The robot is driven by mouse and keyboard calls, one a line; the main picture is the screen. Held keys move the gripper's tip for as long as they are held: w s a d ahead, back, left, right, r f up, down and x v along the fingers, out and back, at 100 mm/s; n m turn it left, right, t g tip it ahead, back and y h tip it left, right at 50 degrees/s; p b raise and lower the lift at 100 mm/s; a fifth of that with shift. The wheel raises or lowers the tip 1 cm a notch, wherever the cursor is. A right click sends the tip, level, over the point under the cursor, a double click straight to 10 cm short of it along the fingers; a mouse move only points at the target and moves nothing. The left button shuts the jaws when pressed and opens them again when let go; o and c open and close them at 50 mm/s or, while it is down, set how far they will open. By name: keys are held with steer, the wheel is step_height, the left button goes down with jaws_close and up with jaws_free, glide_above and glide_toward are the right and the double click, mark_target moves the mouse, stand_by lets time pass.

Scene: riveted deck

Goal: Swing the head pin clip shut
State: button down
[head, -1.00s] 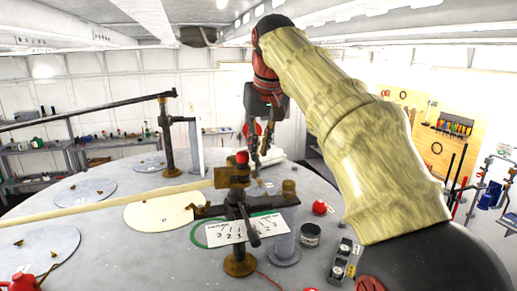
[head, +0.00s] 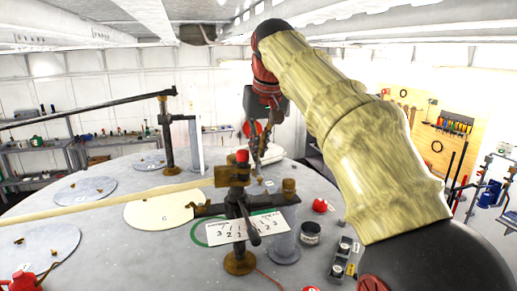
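A dark stand (head: 245,218) with a brass foot rises from the round grey table. Near its top is a brass block (head: 226,176) with a red knob (head: 242,156) above it; a pale pole (head: 110,196) runs left from the block. I cannot tell which part is the head pin clip, or whether it is open or shut. My gripper (head: 258,153) points down just behind and to the right of the red knob. Its fingers overlap in this view, so their opening cannot be read. I see nothing held in it.
A second stand (head: 168,140) carries a dark bar at the back left, beside a white upright plate (head: 194,146). A grey cylinder (head: 284,240), a dark jar (head: 311,233), a red round object (head: 320,205) and a switch box (head: 345,258) stand right of the near stand.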

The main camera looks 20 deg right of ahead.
steer(key=shift+a+m+h, duration=0.1)
steer(key=shift+m+h, duration=0.5)
steer(key=shift+m, duration=0.9)
steer(key=c, duration=2.3)
jaws_free()
steer(key=shift+r, duration=0.1)
steer(key=s+a+r, duration=0.1)
steer(key=s, duration=0.3)
steer(key=s+a+r, duration=0.1)
steer(key=s+r, duration=0.1)
steer(key=s, duration=0.3)
steer(key=s+a+r, duration=0.1)
steer(key=s, duration=0.3)
steer(key=shift+s+a+r, duration=0.2)
steer(key=shift+a, duration=0.1)
